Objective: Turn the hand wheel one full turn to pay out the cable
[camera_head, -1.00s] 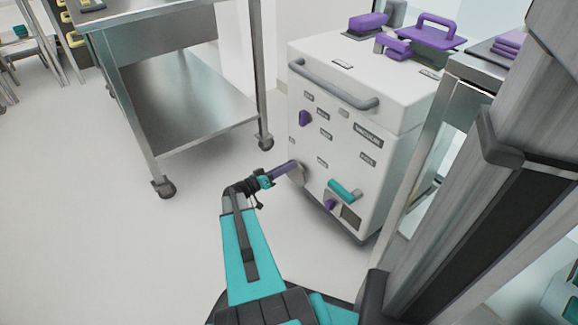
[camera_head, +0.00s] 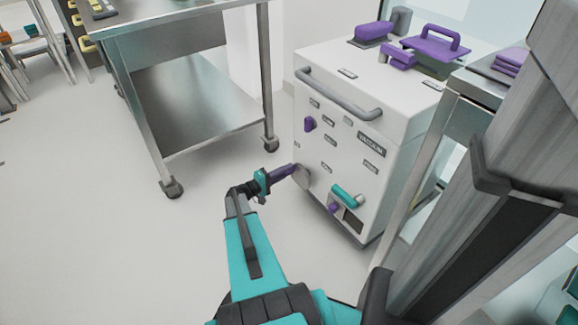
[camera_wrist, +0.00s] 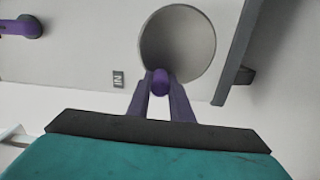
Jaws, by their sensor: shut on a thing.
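The hand wheel is a plain grey disc (camera_head: 304,179) low on the front of a white cabinet (camera_head: 345,105). It also shows as a round grey disc in the wrist view (camera_wrist: 185,42). Its small purple knob (camera_wrist: 161,80) stands at the disc's lower edge in the wrist view. My gripper (camera_wrist: 161,92) has its two purple fingers closed on either side of that knob. In the head view my gripper (camera_head: 289,170) reaches the disc from the left, and its fingers hide the knob.
A teal handle (camera_head: 345,196) and a small purple knob (camera_head: 333,208) sit right of the wheel. Another purple knob (camera_head: 309,124) is above. A steel trolley (camera_head: 205,120) stands left, and a steel frame (camera_head: 432,150) right. Floor between trolley and cabinet is clear.

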